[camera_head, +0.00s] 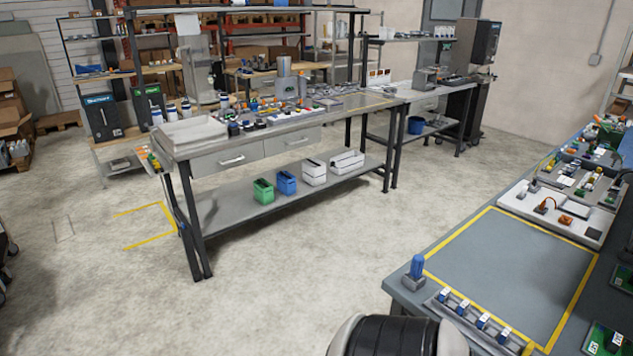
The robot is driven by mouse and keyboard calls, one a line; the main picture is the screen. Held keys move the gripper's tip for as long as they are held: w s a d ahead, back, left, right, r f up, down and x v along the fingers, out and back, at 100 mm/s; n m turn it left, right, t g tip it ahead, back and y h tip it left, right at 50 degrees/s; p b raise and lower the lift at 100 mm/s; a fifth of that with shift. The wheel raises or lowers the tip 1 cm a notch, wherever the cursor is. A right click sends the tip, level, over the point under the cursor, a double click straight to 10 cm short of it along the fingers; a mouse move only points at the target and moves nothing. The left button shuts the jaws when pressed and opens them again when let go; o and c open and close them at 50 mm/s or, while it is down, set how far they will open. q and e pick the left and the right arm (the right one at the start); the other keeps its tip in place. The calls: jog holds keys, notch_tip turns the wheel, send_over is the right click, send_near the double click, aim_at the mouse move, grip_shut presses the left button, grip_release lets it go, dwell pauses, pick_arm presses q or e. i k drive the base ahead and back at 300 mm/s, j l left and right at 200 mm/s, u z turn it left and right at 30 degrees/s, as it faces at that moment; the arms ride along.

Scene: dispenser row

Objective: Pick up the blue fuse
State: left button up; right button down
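A blue upright piece (417,267) with a rounded top stands on a small grey block at the near left corner of the right-hand workbench (398,282). Beside it, along the bench's front edge, a grey rail (455,318) holds several small blue-and-white pieces (483,320) in a row. I cannot tell for sure which of these is the blue fuse. A black and pale rounded part of mine shows at the bottom edge, close to this bench. Neither of my grippers is in view.
A yellow-outlined area (510,270) on the right-hand bench is clear. Behind it lies a white tray (520,203) with parts. A cluttered workbench (345,113) stands across the open floor (290,280), with green (263,191) and blue (286,182) bins on its lower shelf.

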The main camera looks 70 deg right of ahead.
aim_at(444, 294)
jog(key=z, duration=3.25)
